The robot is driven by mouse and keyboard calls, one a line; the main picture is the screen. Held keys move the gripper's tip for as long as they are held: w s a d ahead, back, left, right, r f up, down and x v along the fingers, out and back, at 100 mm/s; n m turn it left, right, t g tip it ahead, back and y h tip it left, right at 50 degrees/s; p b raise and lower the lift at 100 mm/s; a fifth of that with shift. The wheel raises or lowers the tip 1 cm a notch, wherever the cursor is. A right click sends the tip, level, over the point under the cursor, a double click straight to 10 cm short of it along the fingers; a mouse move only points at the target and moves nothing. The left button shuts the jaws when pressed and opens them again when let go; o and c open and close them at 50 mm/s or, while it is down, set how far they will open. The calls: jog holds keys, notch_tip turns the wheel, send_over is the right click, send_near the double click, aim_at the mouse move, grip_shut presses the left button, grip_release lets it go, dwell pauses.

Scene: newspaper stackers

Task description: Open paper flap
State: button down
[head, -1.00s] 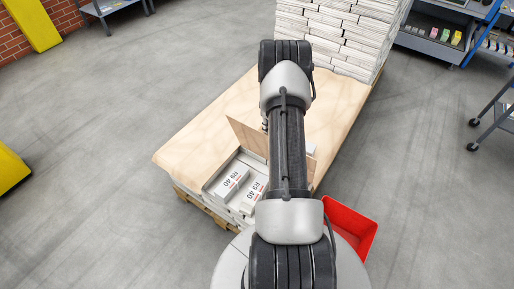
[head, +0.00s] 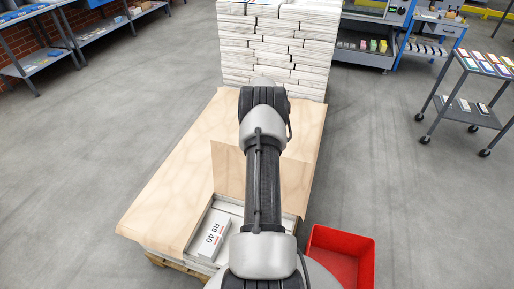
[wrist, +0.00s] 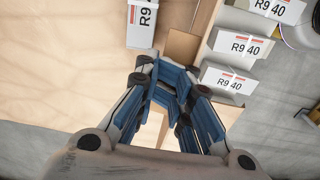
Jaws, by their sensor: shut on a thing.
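The brown paper flap (head: 228,168) stands raised across the open edge of the paper cover, in front of the bundles. Its middle is hidden behind my arm in the head view. My gripper (wrist: 172,75) has its blue fingers shut on the paper flap, whose brown edge (wrist: 183,45) shows just beyond the fingertips in the wrist view. White bundles labelled R9 40 (head: 213,238) lie exposed beside the flap, and several show in the wrist view (wrist: 238,46). My gripper is hidden in the head view.
The brown paper cover (head: 175,190) spreads over the pallet. A tall newspaper stack (head: 272,50) stands at its far end. A red bin (head: 340,262) is on the floor at right. A grey cart (head: 470,105) stands farther right.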

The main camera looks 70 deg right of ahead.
jog(key=shift+a+f+y, duration=0.3)
jog(key=shift+a+f, duration=0.4)
jog(key=shift+f, duration=0.25)
jog(key=c, duration=1.9)
grip_release()
jog(key=shift+o, duration=0.3)
jog(key=shift+d, duration=0.1)
notch_tip(320, 180, up, 13)
jog(key=shift+d+f, duration=0.2)
jog(key=shift+d, duration=0.05)
